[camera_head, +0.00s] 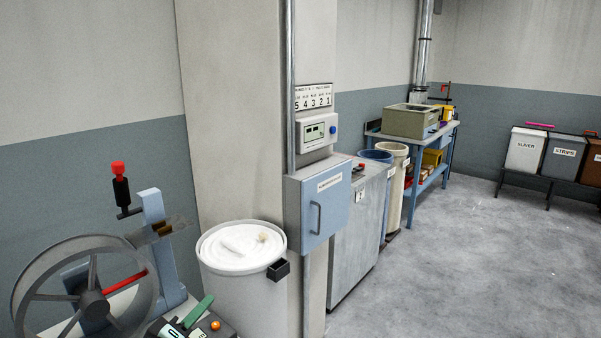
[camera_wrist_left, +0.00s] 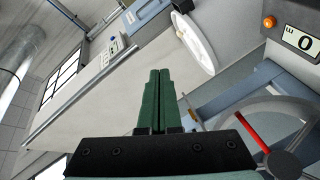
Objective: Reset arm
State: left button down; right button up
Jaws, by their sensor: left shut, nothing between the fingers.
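My left gripper (camera_head: 205,302) shows at the bottom of the head view as green fingers, between the spoked wheel and the white can. In the left wrist view my left gripper (camera_wrist_left: 158,74) points away from the camera, its two green fingers pressed together with nothing between them. My right gripper is in neither view.
A spoked wheel (camera_head: 27,278) with a red rod stands at the left. A white can (camera_head: 235,300) stands close by; its round top (camera_wrist_left: 197,42) also shows in the wrist view. A blue wall box (camera_head: 322,205) hangs beyond. Open floor (camera_head: 460,260) lies right.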

pick_arm(q)
jog(key=s+d+f+m+g+y, duration=0.1)
jog(key=s+f+m+g, duration=0.55)
jog(key=s+f, duration=0.75)
jog(key=s+a+f+m+g+y, duration=0.1)
jog(key=s+f+m+g+y, duration=0.15)
jog(key=s, duration=0.65)
jog(key=s+a+f+m+g+y, duration=0.15)
jog(key=s+g, duration=0.25)
jog(key=s, duration=0.6)
jog(key=w+d+f+t+h, duration=0.2)
jog(key=w+d+f+t, duration=0.2)
jog(key=f, duration=0.6)
jog(key=shift+w+f+t+h, duration=0.2)
jog(key=shift+w+t+h, duration=0.25)
jog(key=shift+t, duration=0.65)
jog(key=shift+d, duration=0.1)
